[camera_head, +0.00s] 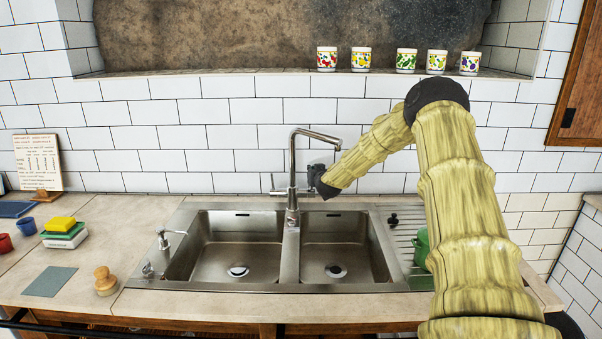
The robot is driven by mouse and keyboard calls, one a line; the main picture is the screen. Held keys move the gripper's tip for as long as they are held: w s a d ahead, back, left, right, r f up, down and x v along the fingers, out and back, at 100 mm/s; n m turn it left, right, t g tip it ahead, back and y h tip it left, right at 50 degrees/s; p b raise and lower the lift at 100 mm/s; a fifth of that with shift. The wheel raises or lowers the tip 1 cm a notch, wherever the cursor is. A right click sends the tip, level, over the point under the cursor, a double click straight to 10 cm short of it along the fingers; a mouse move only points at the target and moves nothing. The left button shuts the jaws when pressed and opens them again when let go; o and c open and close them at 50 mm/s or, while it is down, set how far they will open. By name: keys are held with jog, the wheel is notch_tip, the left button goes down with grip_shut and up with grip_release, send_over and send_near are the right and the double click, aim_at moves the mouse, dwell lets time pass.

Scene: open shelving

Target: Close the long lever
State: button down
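A tall metal faucet (293,168) with an angular spout stands behind the divider of the double sink. A thin lever (272,182) stands upright at the left of its base, and a crossbar runs out to the right toward my gripper. My gripper (317,178) is small and dark in this view, just right of the faucet body, at the end of my arm. It hides the right end of the crossbar. I cannot tell whether it touches the faucet, or whether its fingers are open or shut.
The steel double sink (287,287) is empty. A soap dispenser (164,240) stands at its left. A green pot (422,246) sits on the drainboard, partly behind my arm. Several patterned mugs (361,59) stand on the wall ledge. Sponges (62,232) lie on the left counter.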

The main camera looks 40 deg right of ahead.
jog(key=shift+d+r, duration=0.15)
jog(key=shift+r, duration=0.05)
jog(key=c, duration=1.5)
grip_release()
jog(key=shift+c, duration=0.2)
jog(key=shift+f, duration=0.1)
jog(key=v, duration=1.2)
